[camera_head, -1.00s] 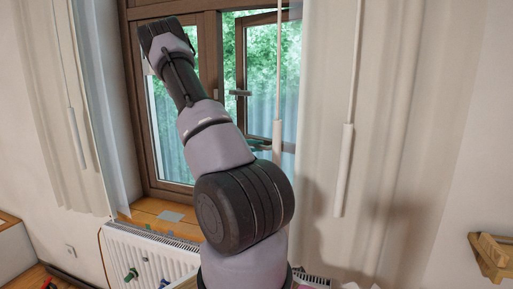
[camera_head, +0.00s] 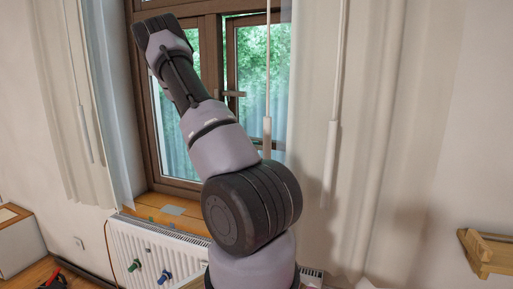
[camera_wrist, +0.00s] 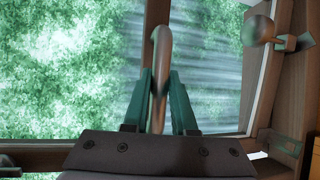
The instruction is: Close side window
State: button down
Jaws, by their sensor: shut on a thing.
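The side window's right sash (camera_head: 232,62) stands close to the frame in the head view, with a narrow gap along its left edge. A metal handle (camera_head: 233,93) sticks out at that edge. The left sash (camera_head: 150,110) looks shut, partly behind my arm. In the wrist view, my gripper (camera_wrist: 160,85) has its teal fingers on both sides of a curved bronze-coloured handle (camera_wrist: 161,50) and is shut on it. Window glass (camera_wrist: 75,60) with green foliage lies behind. My gripper is hidden behind my arm in the head view.
White curtains (camera_head: 375,120) hang right of the window, with hanging rods (camera_head: 331,150) in front. A white radiator (camera_head: 140,250) stands below the wooden sill (camera_head: 155,208). A wooden shelf (camera_head: 487,250) is at the right. Another rounded knob (camera_wrist: 258,30) shows in the wrist view.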

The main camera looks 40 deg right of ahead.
jog(key=shift+s+a+n+t, duration=0.9)
jog(key=shift+s+a+t, duration=0.3)
jog(key=shift+s+a, duration=0.05)
jog(key=c, duration=0.7)
grip_release()
jog(key=shift+c, duration=0.2)
jog(key=a+r, duration=0.2)
jog(key=a, duration=0.8)
jog(key=shift+s+a, duration=0.3)
jog(key=shift+s, duration=0.05)
